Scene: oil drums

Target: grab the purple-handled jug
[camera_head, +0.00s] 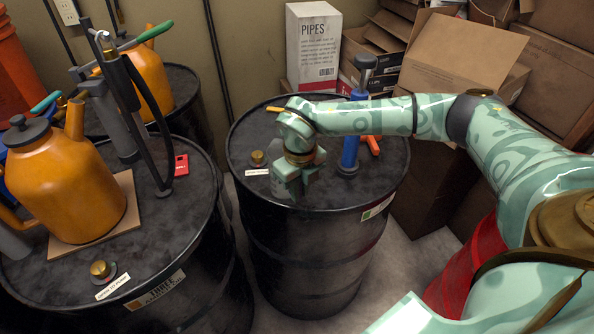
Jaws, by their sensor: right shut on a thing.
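I see no jug with a purple handle in this view. A large orange jug (68,190) with a dark lid stands on a square board on the left drum. A second orange jug (152,80) with a green handle stands on the back drum, partly hidden by a pump. My right gripper (297,188) points down over the front part of the middle drum's top (240,150). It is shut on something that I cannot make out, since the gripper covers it. My left gripper is not in view.
A black hand pump (125,100) and a red item (181,165) are on the left drum. A blue tool (350,150) with orange parts stands behind my right gripper. A white PIPES box (314,45) and cardboard boxes (465,55) fill the back right.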

